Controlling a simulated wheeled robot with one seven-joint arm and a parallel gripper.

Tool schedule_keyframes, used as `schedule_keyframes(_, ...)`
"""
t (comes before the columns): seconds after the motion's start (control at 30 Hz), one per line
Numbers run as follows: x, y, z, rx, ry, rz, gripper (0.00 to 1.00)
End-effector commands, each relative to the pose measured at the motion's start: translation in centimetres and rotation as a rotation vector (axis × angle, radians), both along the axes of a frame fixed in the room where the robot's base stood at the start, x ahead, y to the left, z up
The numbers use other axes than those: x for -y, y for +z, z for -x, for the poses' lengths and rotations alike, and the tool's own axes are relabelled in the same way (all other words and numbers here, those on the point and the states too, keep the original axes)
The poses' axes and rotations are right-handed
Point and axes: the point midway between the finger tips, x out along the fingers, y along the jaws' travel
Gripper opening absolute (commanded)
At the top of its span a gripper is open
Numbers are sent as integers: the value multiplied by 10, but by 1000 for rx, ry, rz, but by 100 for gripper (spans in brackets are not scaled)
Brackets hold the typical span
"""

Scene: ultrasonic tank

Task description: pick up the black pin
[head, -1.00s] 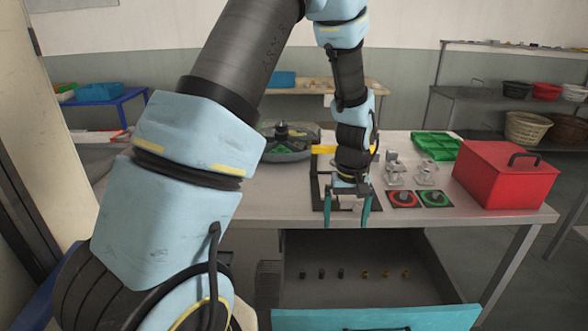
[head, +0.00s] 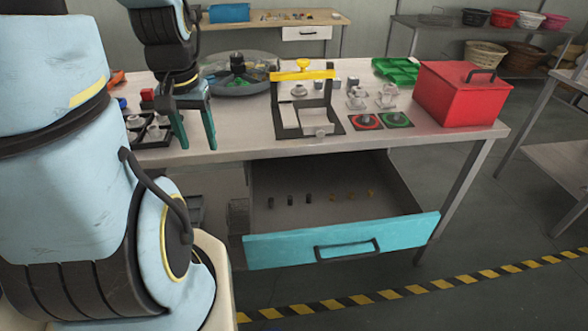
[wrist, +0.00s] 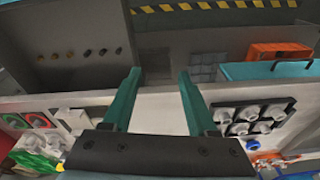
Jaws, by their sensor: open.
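Three black pins (head: 290,200) stand in a row inside the open drawer, left of three brass-coloured pins (head: 351,195). The black pins (wrist: 103,51) also show in the wrist view at the upper left, with the brass ones further left. My gripper (head: 198,147) has teal fingers, spread apart and empty, pointing down at the table's front edge, left of and above the drawer. In the wrist view my gripper (wrist: 160,72) has nothing between its fingers, and the pins lie off to its left.
The drawer's teal front (head: 340,240) is pulled out below the tabletop. On the table are a black frame with a yellow bar (head: 302,75), a red box (head: 462,95), a green tray (head: 396,70), a round grey unit (head: 240,80) and a black tray with white parts (wrist: 250,117).

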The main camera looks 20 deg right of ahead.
Motion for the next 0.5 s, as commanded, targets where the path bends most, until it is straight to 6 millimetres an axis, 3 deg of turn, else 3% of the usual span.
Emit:
schedule_keyframes(0.23, 92, -58, -40, -59, -955, -110, 56)
schedule_keyframes(0.4, 172, -104, -48, -75, -1665, -147, 56)
schedule_keyframes(0.5, 210, -125, -46, -69, -1989, -153, 56)
